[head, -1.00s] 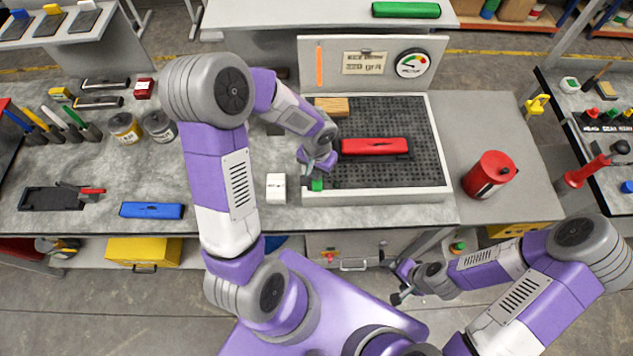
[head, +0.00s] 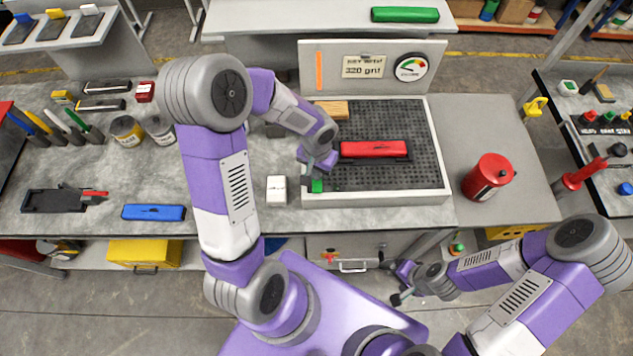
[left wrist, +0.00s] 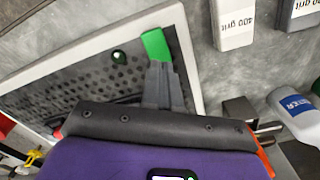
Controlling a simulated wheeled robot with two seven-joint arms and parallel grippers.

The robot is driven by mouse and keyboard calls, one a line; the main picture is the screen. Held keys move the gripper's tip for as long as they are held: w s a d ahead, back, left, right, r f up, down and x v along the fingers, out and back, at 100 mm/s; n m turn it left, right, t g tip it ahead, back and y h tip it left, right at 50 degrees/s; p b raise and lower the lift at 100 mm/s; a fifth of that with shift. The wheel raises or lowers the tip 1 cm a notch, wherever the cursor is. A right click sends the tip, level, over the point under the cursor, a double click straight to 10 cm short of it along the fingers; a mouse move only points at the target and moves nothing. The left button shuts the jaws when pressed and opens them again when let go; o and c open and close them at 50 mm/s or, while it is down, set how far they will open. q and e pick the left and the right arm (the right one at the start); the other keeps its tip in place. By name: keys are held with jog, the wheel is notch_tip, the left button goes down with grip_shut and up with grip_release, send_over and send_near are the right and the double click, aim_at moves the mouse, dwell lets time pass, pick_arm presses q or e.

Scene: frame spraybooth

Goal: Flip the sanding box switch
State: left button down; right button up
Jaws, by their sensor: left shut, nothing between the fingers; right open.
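The sanding box (head: 436,196) is a shallow tray with a dark perforated bed and a pale rim, on the bench. A green block (head: 316,186), apparently its switch, sits at the near left corner; it also shows in the left wrist view (left wrist: 155,46). My right gripper (head: 393,282) is open and empty, low in front of the bench.
A red sanding block (head: 373,149) and a wooden block (head: 332,110) lie on the bed. A white 400 grit block (head: 277,189) stands close left of the box. A red can (head: 489,177) stands to the right. A gauge panel (head: 350,85) rises behind.

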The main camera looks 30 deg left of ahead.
pick_arm(q)
jog(key=shift+r+p, duration=1.4)
jog(key=shift+r, duration=0.8)
pick_arm(e)
notch_tip(320, 180, up, 3)
jog(key=shift+r, duration=0.1)
